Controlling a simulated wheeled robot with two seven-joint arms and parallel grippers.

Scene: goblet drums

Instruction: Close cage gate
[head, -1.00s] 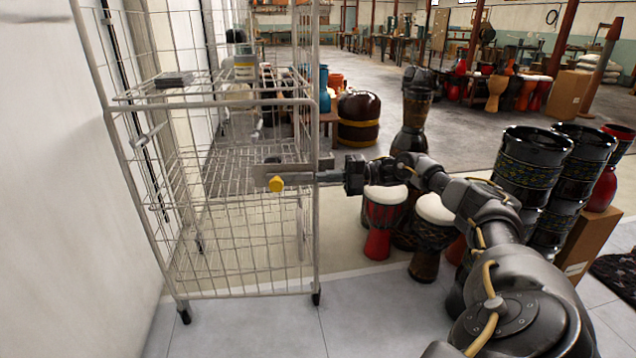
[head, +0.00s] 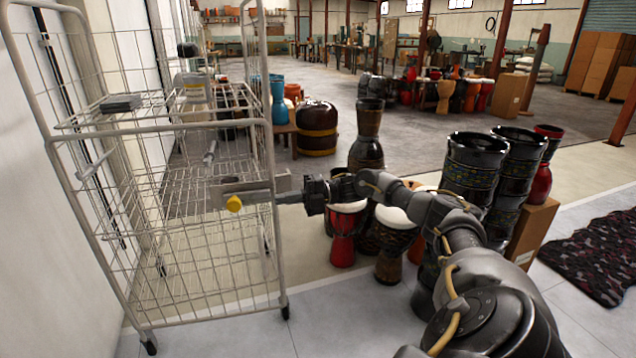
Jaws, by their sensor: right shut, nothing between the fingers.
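The wire roll cage (head: 272,190) stands at the left against a white wall. Its front lower half is covered by a mesh gate (head: 190,255), with a grey latch plate (head: 262,187) and a yellow knob (head: 234,203) near the right post. The gate looks roughly in line with the front frame, but I cannot tell if it is latched. My right gripper (head: 283,198) is shut and empty, its fingertips at the right post beside the latch plate. Whether they touch it is unclear. My left gripper is out of view.
Goblet drums with white heads (head: 345,222) stand behind my right arm. Tall black drums (head: 470,170) and a cardboard box (head: 532,230) are to the right, then a dark patterned rug (head: 600,255). A dark box (head: 121,103) lies on the cage shelf. Tiled floor in front is clear.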

